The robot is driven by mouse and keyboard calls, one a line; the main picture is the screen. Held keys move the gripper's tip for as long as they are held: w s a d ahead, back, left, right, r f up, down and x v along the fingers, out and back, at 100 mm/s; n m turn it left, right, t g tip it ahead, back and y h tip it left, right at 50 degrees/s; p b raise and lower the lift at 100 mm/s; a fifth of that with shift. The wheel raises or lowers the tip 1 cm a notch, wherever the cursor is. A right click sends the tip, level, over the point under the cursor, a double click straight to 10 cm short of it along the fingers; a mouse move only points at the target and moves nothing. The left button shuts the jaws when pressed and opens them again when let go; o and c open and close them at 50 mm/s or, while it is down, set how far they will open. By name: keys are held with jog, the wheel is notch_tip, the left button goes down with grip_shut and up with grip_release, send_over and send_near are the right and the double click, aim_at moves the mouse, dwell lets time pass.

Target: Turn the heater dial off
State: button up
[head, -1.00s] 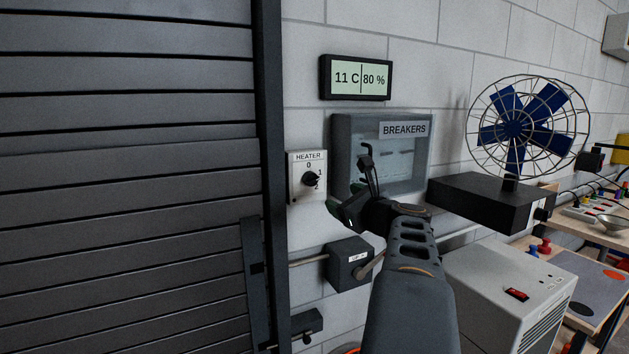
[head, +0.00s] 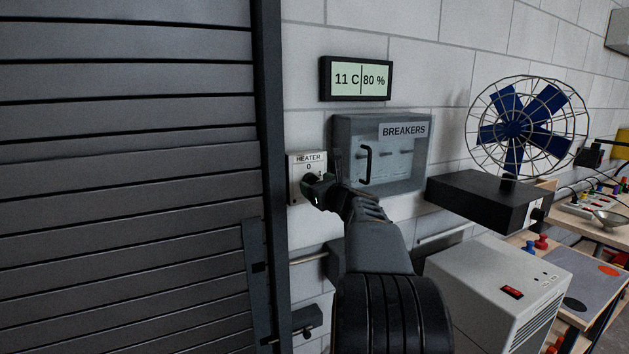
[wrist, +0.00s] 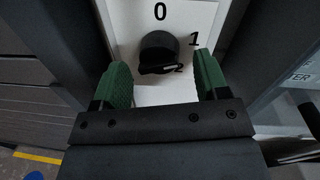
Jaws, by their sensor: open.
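The heater plate (head: 294,180) is a white panel on the wall, marked HEATER with a 0 at its top. In the wrist view the black dial (wrist: 158,52) sits on the white plate (wrist: 120,25), with 0 above it, 1 to its upper right and a partly covered 2 at its lower right. The dial's raised grip lies near the 2. My gripper (head: 318,186) is at the plate and hides the dial in the head view. In the wrist view my gripper (wrist: 160,82) is open, with one green fingertip on each side of the dial's lower part. I cannot tell whether they touch it.
A clear-fronted breaker box (head: 405,178) with a handle is just right of the heater plate. A dark shutter frame (head: 271,150) stands close on the left. A display (head: 357,79) reading 11 C and 80 % hangs above. A fan (head: 520,128) and white appliance (head: 500,290) are farther right.

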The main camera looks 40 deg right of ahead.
jog(key=shift+w, duration=0.6)
jog(key=c, duration=0.9)
jog(key=shift+r+n+g+h+b, duration=0.15)
jog(key=shift+n+g+b, duration=0.1)
jog(key=shift+n+b, duration=2.75)
jog(key=shift+r+n+g+h+b, duration=0.15)
jog(key=shift+n+g+b, duration=0.1)
jog(key=shift+n+b, duration=2.75)
jog(key=shift+r+n+p, duration=0.1)
jog(key=shift+n+p, duration=0.45)
jog(key=shift+n, duration=0.25)
